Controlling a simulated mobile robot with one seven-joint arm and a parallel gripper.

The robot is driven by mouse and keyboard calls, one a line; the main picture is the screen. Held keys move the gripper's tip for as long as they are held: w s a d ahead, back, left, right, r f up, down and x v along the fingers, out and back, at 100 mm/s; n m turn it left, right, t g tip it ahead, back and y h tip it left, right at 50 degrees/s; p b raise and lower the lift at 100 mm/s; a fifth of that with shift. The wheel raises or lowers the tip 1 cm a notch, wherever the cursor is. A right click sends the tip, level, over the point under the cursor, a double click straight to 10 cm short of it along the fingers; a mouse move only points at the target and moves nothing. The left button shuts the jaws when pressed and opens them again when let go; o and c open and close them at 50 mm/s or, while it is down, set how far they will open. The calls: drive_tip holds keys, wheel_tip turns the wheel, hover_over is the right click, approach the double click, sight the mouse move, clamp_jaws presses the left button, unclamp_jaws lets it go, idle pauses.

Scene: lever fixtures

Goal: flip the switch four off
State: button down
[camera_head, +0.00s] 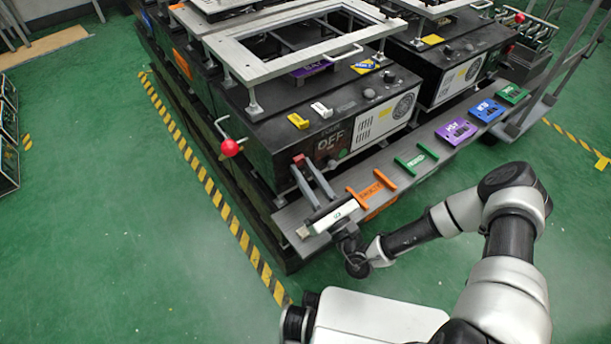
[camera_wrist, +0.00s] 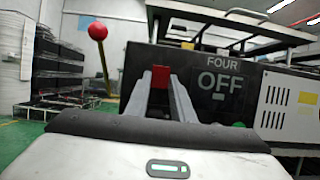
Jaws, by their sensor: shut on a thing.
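The black panel (camera_wrist: 219,80) reads "FOUR OFF" in the wrist view and also shows on the front box in the head view (camera_head: 331,143). A small red switch piece (camera_wrist: 161,77) is at the panel's left part, between my fingertips. My gripper (camera_head: 303,172) reaches it with two grey fingers, one on each side, and is shut on it. It also shows in the wrist view (camera_wrist: 161,84). The fingers hide the switch's lower part and its base.
A lever with a red ball (camera_head: 230,148) sticks out left of the panel; the ball also shows in the wrist view (camera_wrist: 97,31). Orange handles (camera_head: 371,187) and green handles (camera_head: 416,159) stand on the grey ledge below. Green floor (camera_head: 130,240) is clear at the left.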

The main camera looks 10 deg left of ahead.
drive_tip(key=c, duration=1.5)
unclamp_jaws()
drive_tip(key=p+v, duration=0.1)
drive_tip(key=v, duration=1.6)
drive_tip(key=shift+d+f+p, duration=0.1)
drive_tip(key=shift+d+p, duration=0.15)
drive_tip(key=shift+p, duration=0.15)
